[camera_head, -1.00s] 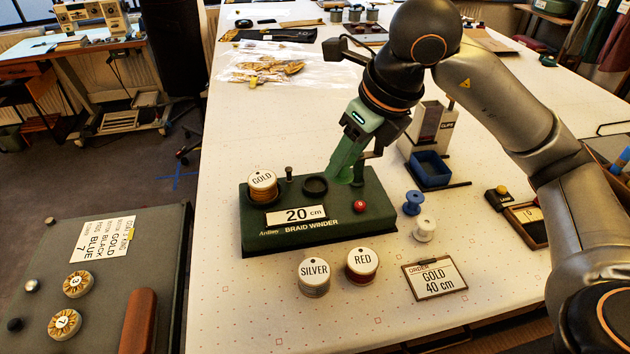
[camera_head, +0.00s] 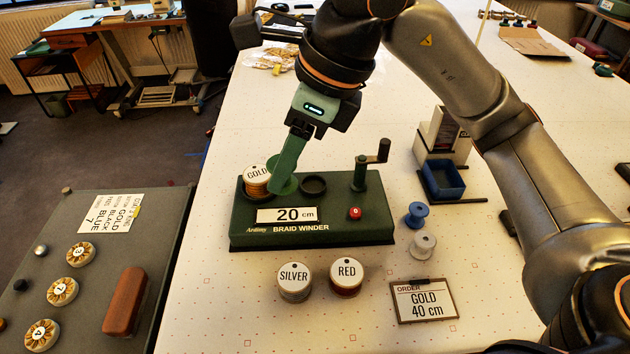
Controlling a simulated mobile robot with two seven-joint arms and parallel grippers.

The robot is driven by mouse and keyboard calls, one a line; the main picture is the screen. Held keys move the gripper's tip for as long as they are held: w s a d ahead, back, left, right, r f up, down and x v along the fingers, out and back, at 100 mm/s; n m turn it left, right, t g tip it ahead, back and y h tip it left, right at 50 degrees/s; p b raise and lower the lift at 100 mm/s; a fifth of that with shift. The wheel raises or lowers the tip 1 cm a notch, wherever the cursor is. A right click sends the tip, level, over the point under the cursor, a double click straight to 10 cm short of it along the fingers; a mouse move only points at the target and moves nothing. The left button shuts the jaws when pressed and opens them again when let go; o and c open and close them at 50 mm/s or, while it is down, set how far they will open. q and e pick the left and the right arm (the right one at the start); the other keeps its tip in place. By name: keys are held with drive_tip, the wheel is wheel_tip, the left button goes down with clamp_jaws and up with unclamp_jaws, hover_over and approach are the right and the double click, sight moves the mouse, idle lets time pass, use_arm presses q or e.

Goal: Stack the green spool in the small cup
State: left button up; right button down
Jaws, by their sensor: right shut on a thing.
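My right gripper (camera_head: 283,178) points down over the left part of the green braid winder (camera_head: 240,222). It is shut on a round green piece, which looks like the green spool (camera_head: 287,172); the fingers are a similar green, so its outline is hard to tell apart. It is just right of the gold spool (camera_head: 257,176), and I cannot tell whether they touch. A small dark round cup (camera_head: 313,186) is on the winder just right of the gripper, with its opening upward. My left gripper is not in view.
The winder's crank (camera_head: 361,174) stands right of the cup. Silver (camera_head: 294,280) and red (camera_head: 346,276) spools stand in front. Blue (camera_head: 416,213) and white (camera_head: 423,243) spools, a blue bin (camera_head: 443,180) and an order card (camera_head: 424,301) are on the right.

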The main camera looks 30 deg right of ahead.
drive_tip(key=shift+s+a+r+n, duration=0.15)
drive_tip(key=shift+s+a+n, duration=0.05)
drive_tip(key=shift+a+n, duration=0.1)
drive_tip(key=w+d+f, duration=0.4)
drive_tip(key=w+d, duration=0.2)
drive_tip(key=p, duration=0.1)
hover_over(307, 186)
drive_tip(key=s, duration=0.2)
drive_tip(key=f, duration=0.4)
drive_tip(key=shift+d+f, duration=0.25)
drive_tip(key=shift+d, duration=0.05)
drive_tip(key=shift+w+d+f, duration=0.3)
drive_tip(key=shift+w+f, duration=0.05)
drive_tip(key=shift+f, duration=0.15)
wheel_tip(307, 186, down, 4)
drive_tip(key=shift+w+d+r+p, duration=0.1)
drive_tip(key=shift+d+r+p, duration=0.05)
drive_tip(key=shift+r+p, duration=0.15)
drive_tip(key=shift+f, duration=0.1)
drive_tip(key=shift+f+b, duration=0.3)
drive_tip(key=shift+b, duration=0.05)
drive_tip(key=shift+c, duration=2)
unclamp_jaws()
